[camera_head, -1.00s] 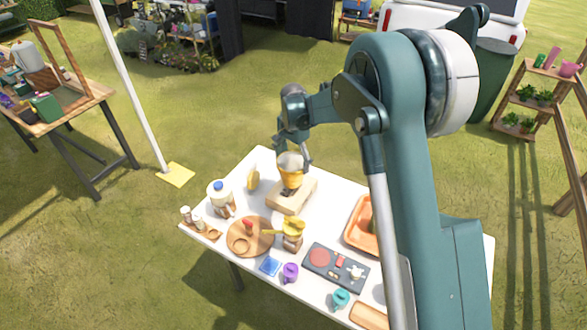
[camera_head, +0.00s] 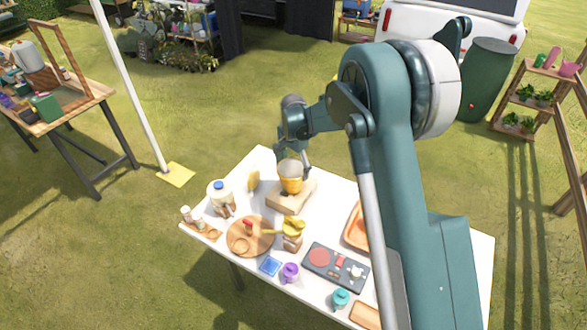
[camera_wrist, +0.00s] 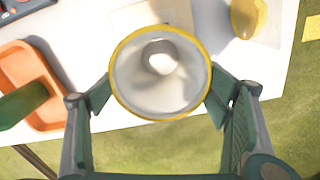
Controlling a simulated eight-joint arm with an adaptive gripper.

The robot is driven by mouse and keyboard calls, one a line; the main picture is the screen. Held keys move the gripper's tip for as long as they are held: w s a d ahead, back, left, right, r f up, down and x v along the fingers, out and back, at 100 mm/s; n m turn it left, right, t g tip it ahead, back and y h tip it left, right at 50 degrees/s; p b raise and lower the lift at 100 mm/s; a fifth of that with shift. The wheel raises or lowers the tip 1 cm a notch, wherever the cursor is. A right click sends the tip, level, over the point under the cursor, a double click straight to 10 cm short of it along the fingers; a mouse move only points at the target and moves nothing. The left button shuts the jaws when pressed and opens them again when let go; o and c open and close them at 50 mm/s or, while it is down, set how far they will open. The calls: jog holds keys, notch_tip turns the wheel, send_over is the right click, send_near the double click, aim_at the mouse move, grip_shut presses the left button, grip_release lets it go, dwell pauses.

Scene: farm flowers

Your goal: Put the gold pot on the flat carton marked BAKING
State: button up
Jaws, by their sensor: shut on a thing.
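The gold pot (camera_head: 291,184), pale inside with a yellow rim, is held upright by my gripper (camera_head: 292,163). In the wrist view I look down into the pot (camera_wrist: 160,75), with a finger of my gripper (camera_wrist: 160,88) against each side of its rim. The flat tan carton (camera_head: 282,203) lies on the white table directly beneath the pot. In the wrist view part of the carton (camera_wrist: 140,17) shows beyond the pot. I cannot read its marking, and I cannot tell whether the pot's base touches it.
A yellow item (camera_head: 253,181) stands just left of the carton. A round wooden board (camera_head: 240,237), a jar with a blue lid (camera_head: 220,198) and a dark tray (camera_head: 335,267) are nearer the front. An orange tray (camera_head: 355,230) lies to the right, partly behind my arm.

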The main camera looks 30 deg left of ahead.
jog(key=o, duration=1.3)
jog(key=shift+f, duration=0.1)
notch_tip(320, 180, up, 12)
jog(key=shift+r, duration=0.2)
dwell(0.5)
